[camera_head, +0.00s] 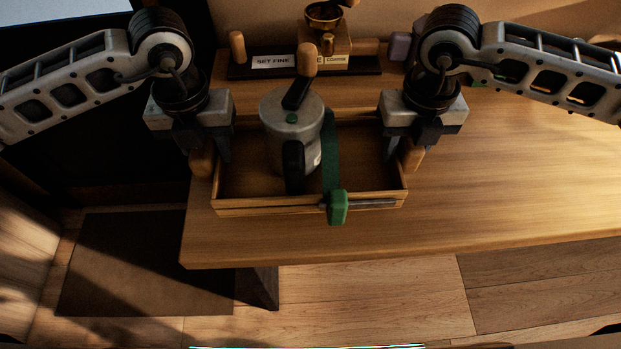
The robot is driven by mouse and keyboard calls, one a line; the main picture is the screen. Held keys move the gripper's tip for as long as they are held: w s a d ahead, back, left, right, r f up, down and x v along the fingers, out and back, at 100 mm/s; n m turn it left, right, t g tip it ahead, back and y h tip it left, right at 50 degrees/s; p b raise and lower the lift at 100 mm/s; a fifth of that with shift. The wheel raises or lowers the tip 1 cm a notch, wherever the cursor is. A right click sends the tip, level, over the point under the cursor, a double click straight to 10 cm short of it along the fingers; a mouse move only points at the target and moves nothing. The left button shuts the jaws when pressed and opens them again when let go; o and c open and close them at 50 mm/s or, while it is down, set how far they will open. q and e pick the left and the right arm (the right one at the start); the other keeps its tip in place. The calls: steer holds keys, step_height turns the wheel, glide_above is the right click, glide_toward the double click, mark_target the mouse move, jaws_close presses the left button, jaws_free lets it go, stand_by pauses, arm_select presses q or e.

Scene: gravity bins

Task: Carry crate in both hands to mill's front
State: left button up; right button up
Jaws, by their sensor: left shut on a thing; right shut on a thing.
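The crate (240,203) is a shallow open wooden box with wooden handles at its left and right ends. It is over the wooden table's near left part; I cannot tell whether it touches the top. My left gripper (211,160) is shut on the crate's left handle and my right gripper (403,157) on its right handle. A grey metal pot (283,118) with a dark handle stands in the crate. A green strap (331,160) runs beside it to a green clip (338,207) at the front wall. The mill (324,32), with a brass bowl, stands behind the crate, partly hidden.
A dark board (243,72) with labels and wooden pegs lies around the mill's foot. The table (500,160) is mostly clear to the right. A purple thing (400,45) is partly hidden behind my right arm. A dark mat (145,265) lies on the floor.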

arm_select(q)
steer(key=shift+f, duration=0.15)
arm_select(e)
steer(key=shift+f, duration=0.15)
